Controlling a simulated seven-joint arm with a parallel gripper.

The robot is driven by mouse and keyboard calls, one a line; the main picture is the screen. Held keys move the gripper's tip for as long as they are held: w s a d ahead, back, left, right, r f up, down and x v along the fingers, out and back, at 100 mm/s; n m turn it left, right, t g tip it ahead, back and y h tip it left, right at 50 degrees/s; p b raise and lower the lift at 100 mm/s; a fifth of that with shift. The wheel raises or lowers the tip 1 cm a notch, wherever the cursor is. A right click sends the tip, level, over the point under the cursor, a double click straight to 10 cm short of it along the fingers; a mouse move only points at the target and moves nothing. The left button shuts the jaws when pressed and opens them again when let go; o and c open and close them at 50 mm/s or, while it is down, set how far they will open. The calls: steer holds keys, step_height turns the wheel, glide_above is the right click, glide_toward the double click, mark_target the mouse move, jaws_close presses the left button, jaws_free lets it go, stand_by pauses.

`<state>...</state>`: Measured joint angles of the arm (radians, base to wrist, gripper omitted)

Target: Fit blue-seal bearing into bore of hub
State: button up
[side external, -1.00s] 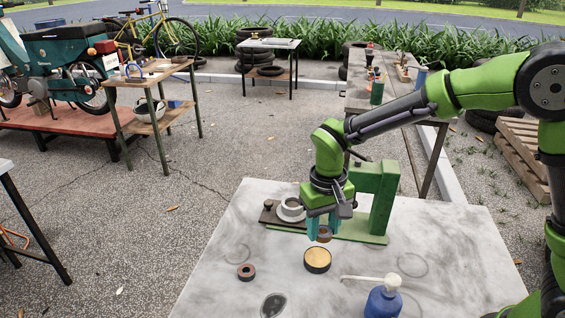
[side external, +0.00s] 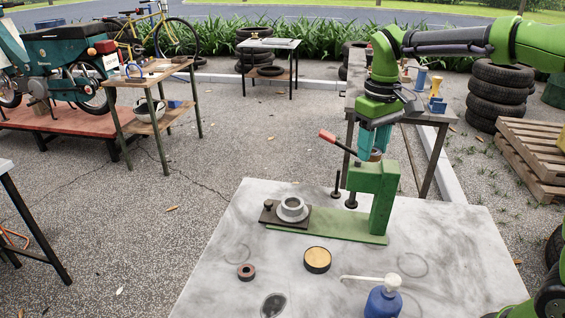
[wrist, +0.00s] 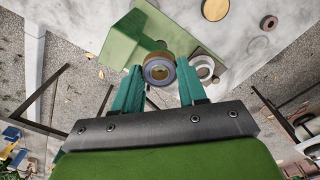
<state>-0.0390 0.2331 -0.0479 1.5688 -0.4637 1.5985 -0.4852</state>
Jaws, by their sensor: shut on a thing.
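My gripper (side external: 375,143) is shut on the bearing, above and behind the top of the green press. The bearing (wrist: 159,71) shows in the wrist view as a tan ring with a blue-grey face, between the teal fingers. In the side view only a small brown part of the bearing (side external: 376,156) shows below the fingers. The hub (side external: 291,207) is a pale grey ring with an open bore, sitting on a dark plate on the press base. In the wrist view the hub (wrist: 203,66) lies just right of the bearing, farther down. The hub is apart from the bearing.
The green press (side external: 382,200) with its red-handled lever (side external: 328,136) stands beside the hub. A second, reddish-brown-faced bearing (side external: 246,272), a round tin (side external: 317,260) and a blue pump bottle (side external: 384,299) stand on the marble table (side external: 215,250). The table's left front is mostly clear.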

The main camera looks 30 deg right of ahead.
steer(key=w+a+f+m, duration=0.2)
steer(key=w+a+f, duration=0.15)
steer(key=a, duration=0.35)
steer(key=n, duration=0.2)
glide_above(292, 205)
step_height(292, 205, down, 7)
steer(key=shift+f, duration=0.2)
steer(key=shift+f, duration=2.9)
steer(key=shift+f, duration=0.8)
steer(key=shift+r, duration=0.1)
steer(key=shift+r, duration=0.35)
